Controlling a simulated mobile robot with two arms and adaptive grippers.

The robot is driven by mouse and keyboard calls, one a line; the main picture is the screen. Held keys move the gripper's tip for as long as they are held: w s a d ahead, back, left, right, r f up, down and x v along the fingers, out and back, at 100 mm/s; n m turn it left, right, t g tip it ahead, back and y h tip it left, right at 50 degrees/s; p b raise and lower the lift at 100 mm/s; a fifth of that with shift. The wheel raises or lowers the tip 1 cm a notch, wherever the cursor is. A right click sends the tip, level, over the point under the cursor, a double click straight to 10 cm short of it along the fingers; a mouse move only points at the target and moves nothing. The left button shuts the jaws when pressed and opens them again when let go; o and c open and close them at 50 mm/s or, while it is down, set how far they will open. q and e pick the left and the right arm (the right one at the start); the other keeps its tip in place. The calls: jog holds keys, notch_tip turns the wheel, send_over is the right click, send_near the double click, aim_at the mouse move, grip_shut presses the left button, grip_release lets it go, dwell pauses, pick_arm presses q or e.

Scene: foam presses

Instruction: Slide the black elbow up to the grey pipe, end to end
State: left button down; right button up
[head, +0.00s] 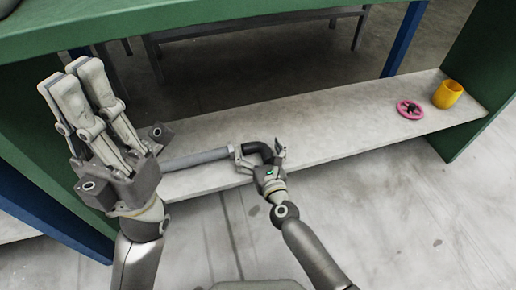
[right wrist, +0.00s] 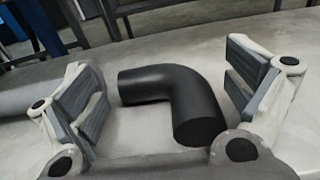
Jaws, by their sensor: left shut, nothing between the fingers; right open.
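The black elbow (head: 258,148) lies on the pale shelf, between the spread fingers of my right gripper (head: 260,153). In the right wrist view the elbow (right wrist: 172,92) shows one end facing left and the other facing the camera, with space beside both fingers of the gripper (right wrist: 168,95). The grey pipe (head: 197,158) lies on the shelf left of the elbow; it also shows at the left edge of the right wrist view (right wrist: 22,101). A finger hides the place between pipe and elbow. My left gripper (head: 70,78) is shut and empty, raised, pointing up, left of the pipe.
The shelf (head: 340,118) is clear between the elbow and a pink handwheel (head: 409,109) at the right. A yellow cup (head: 447,94) stands by the green end panel. A green beam (head: 200,16) runs above the shelf.

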jog(key=shift+s, duration=0.1)
jog(key=v, duration=1.1)
jog(key=shift+s, duration=0.4)
jog(key=shift+d, duration=0.15)
